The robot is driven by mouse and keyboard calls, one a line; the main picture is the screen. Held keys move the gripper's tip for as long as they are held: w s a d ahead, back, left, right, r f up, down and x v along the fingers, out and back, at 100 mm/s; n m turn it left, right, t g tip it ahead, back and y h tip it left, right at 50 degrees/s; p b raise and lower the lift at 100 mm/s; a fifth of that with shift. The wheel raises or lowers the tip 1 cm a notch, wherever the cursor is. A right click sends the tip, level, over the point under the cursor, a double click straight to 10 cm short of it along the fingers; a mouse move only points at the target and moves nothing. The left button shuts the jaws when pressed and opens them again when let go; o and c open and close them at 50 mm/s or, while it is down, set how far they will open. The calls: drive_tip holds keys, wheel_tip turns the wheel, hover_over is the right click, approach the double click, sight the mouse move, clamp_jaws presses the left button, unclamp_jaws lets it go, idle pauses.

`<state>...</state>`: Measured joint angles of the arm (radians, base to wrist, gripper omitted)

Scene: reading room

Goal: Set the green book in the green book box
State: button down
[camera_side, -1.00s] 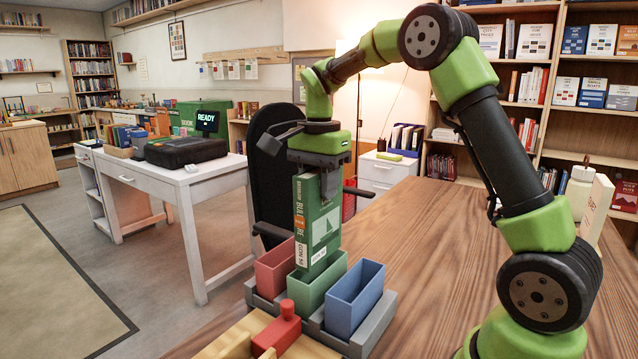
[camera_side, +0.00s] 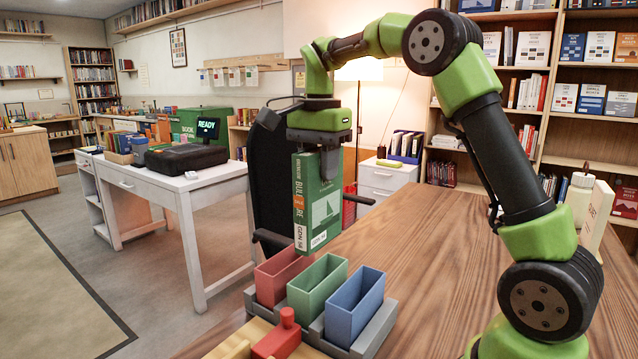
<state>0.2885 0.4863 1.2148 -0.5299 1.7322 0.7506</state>
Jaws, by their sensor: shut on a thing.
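My gripper (camera_side: 328,162) is shut on the green book (camera_side: 318,200) near its top edge. The book hangs upright, its spine with a white label facing the left front. The green book box (camera_side: 317,288) is an open-topped box in the middle of a grey tray. The book's lower end is above the box and apart from it, over its back part. The box's inside looks empty where I can see it.
A red box (camera_side: 283,274) stands to the left of the green one and a blue box (camera_side: 354,306) to the right, all on the grey tray (camera_side: 376,328). A red knobbed block (camera_side: 277,337) lies in front.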

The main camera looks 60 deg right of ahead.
sight(319, 194)
wheel_tip(319, 194, down, 10)
drive_tip(key=shift+f, duration=0.25)
idle(1.0)
wheel_tip(319, 194, down, 5)
drive_tip(key=shift+r, duration=0.1)
idle(1.0)
drive_tip(key=c, duration=0.7)
unclamp_jaws()
drive_tip(key=shift+c, duration=0.2)
wheel_tip(319, 194, up, 10)
